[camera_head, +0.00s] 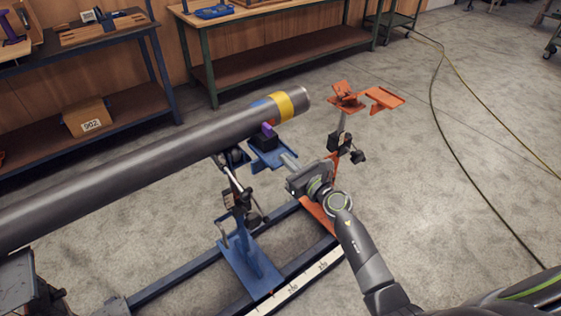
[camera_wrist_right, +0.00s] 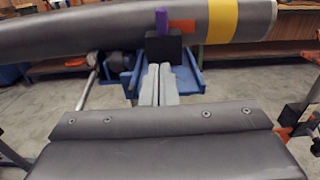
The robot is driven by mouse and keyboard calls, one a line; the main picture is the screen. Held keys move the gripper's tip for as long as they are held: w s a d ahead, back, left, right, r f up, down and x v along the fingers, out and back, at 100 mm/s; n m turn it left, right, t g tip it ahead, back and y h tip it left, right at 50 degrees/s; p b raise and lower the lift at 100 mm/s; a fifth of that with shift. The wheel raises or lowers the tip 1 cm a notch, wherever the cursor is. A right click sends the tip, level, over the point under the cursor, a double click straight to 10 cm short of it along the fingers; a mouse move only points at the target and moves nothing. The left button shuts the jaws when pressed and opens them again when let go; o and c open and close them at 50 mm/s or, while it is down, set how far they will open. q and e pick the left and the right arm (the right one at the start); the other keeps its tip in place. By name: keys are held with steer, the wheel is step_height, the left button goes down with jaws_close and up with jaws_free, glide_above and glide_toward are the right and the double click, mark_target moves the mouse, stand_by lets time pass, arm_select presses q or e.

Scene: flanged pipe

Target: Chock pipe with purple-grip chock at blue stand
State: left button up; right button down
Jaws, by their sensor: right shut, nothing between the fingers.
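The dark grey pipe (camera_head: 150,152) with a yellow band near its end runs from the left edge to the upper middle, above the blue stand (camera_head: 247,262). The black chock (camera_head: 264,140) with its purple grip (camera_head: 268,129) sits on the blue stand's side plate, beside the pipe. In the right wrist view the chock (camera_wrist_right: 165,47) stands in front of the pipe (camera_wrist_right: 80,33); whether they touch I cannot tell. My right gripper (camera_head: 287,159) is shut and empty, its fingertips (camera_wrist_right: 159,68) just short of the chock. My left gripper is not in view.
An orange stand (camera_head: 345,100) with a side plate stands right of the pipe's end. A blue base rail (camera_head: 175,282) with a scale strip lies below. Workbenches (camera_head: 285,60) line the back wall. A cable crosses the open floor (camera_head: 450,180) at right.

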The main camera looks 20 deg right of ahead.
steer(key=v, duration=0.8)
steer(key=s+d+f+m+g+h, duration=0.25)
steer(key=s+f+m, duration=0.25)
steer(key=f+m, duration=0.45)
steer(key=s+d+f+m+g+h, duration=0.2)
steer(key=s+d+f+m, duration=0.4)
steer(key=f, duration=0.6)
steer(key=s+d+f+m+g+h, duration=0.1)
steer(key=s+f+m+g+h, duration=0.2)
steer(key=f+m, duration=0.75)
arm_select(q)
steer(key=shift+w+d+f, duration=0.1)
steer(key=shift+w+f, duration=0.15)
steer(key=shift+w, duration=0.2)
arm_select(e)
steer(key=s+f+m+g, duration=0.2)
steer(key=s+f+m, duration=0.3)
steer(key=s, duration=0.5)
steer(key=s+f+m+g, duration=0.3)
steer(key=s+f+m, duration=0.2)
steer(key=s, duration=0.6)
steer(key=s+f+m+g, duration=0.3)
steer(key=s+f, duration=0.3)
steer(key=s, duration=0.4)
steer(key=shift+s+a+f+m, duration=0.4)
steer(key=shift+a+m, duration=0.05)
steer(key=shift+m, duration=0.45)
